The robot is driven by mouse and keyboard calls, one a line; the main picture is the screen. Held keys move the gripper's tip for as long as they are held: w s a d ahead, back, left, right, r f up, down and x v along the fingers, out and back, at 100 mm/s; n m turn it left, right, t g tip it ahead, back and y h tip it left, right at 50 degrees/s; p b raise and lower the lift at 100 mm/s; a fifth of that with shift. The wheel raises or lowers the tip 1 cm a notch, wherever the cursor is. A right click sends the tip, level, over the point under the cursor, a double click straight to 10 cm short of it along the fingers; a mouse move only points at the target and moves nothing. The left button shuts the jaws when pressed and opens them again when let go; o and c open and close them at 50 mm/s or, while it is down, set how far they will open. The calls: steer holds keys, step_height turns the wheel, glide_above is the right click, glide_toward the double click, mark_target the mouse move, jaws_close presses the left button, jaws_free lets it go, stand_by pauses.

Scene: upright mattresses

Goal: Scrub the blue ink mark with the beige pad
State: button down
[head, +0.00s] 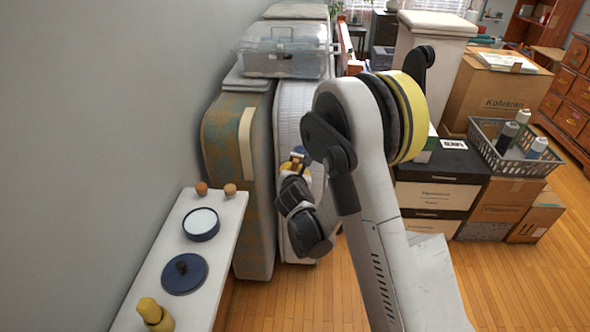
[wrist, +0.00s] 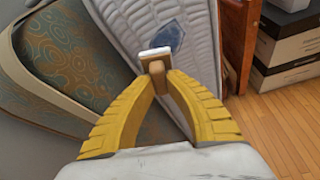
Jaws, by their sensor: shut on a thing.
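My gripper (wrist: 157,74) is shut on the brown handle block of the beige pad (wrist: 156,53). The pad is pale and small and sits at the fingertips, facing away from me. The blue ink mark (wrist: 165,37) is a dark blue patch on the pale quilted mattress (wrist: 201,22), just past the pad in the wrist view. I cannot tell whether the pad touches the mattress. In the head view my gripper (head: 293,166) is beside the pale upright mattress (head: 291,100), and the pad is hard to make out there.
A patterned mattress (head: 237,135) stands upright to the left, with a clear plastic box (head: 284,50) above. A white shelf (head: 221,232) holds a round tin, a blue lid and a yellow bottle. Cartons (head: 437,190) and a grey basket (head: 484,147) stand right. Wooden floor lies clear in front.

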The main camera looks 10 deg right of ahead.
steer(key=shift+w+d, duration=0.15)
steer(key=shift+w, duration=0.35)
steer(key=w, duration=0.1)
steer(key=w+d, duration=0.1)
steer(key=w, duration=0.1)
steer(key=shift+w+d, duration=0.1)
steer(key=shift+w, duration=0.2)
steer(key=shift+s+d, duration=0.2)
steer(key=shift+d, duration=0.5)
steer(key=shift+s+d, duration=0.25)
steer(key=shift+d, duration=0.4)
steer(key=shift+s+d, duration=0.2)
steer(key=shift+d, duration=0.5)
steer(key=shift+w+d, duration=0.25)
steer(key=shift+w, duration=0.55)
steer(key=shift+w+a, duration=0.2)
steer(key=shift+a, duration=0.5)
steer(key=shift+w+a, duration=0.25)
steer(key=shift+a, duration=0.4)
steer(key=shift+w+a, duration=0.2)
steer(key=shift+a, duration=0.5)
